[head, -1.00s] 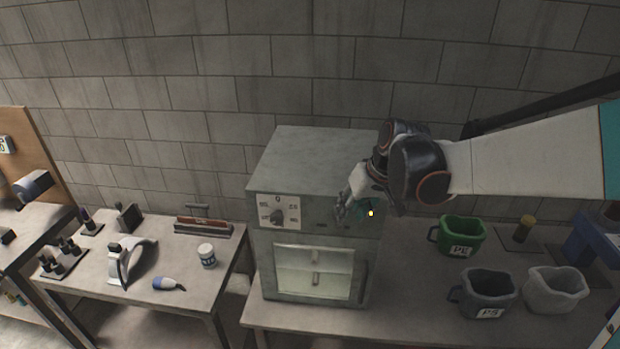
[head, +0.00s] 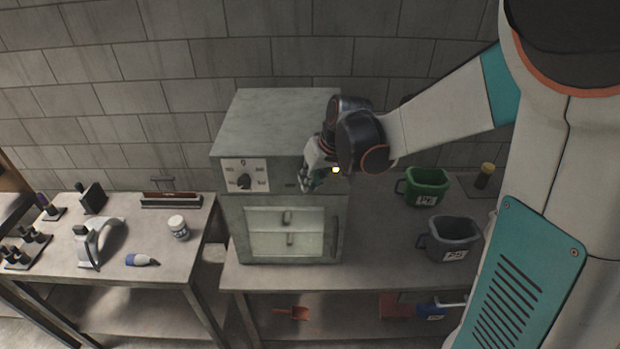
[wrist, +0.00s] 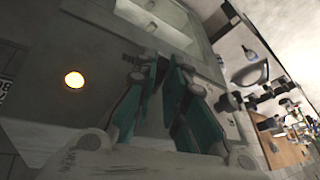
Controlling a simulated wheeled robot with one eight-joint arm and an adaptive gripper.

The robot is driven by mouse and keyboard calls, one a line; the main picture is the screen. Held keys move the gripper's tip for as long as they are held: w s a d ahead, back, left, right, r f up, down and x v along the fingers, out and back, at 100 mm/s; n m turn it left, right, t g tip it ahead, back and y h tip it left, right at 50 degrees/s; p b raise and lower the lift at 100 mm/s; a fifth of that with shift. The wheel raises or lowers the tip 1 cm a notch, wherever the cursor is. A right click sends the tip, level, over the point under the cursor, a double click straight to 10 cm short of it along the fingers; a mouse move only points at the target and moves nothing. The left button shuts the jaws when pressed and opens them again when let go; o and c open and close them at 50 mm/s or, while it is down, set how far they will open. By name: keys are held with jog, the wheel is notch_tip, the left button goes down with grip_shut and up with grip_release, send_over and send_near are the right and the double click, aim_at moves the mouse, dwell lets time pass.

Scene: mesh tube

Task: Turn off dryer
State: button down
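The dryer (head: 275,120) is a grey box on the right-hand bench. Its front has a white dial panel with a black knob (head: 244,181) at upper left and a glass door (head: 285,232) below. A round yellow light (head: 335,170) glows at upper right; it also shows in the wrist view (wrist: 74,79). My gripper (head: 306,186) is at the front face, right of the knob and just left of the light. In the wrist view, its teal fingers (wrist: 163,64) nearly meet at the tips, with nothing visible between them. Whether they touch the panel is unclear.
A separate left bench holds a white jar (head: 178,228), a blue-tipped bottle (head: 142,260) and several small tools. A lower shelf holds a red scoop (head: 293,313).

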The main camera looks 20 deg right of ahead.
dwell(0.3)
jog(key=shift+w+a+m+t+h+b, duration=0.15)
jog(key=shift+a+m+h+b, duration=0.55)
jog(key=shift+m, duration=0.9)
jog(key=shift+w+a+m+t+h+b, duration=0.15)
jog(key=shift+a+m+h+b, duration=0.55)
jog(key=shift+m, duration=0.9)
jog(key=shift+w+a+m+h+b, duration=0.15)
jog(key=shift+a+m+h+b, duration=0.5)
jog(key=shift+m, duration=0.95)
jog(key=c, duration=1.6)
grip_release()
jog(key=shift+a, duration=0.1)
jog(key=shift+c, duration=0.2)
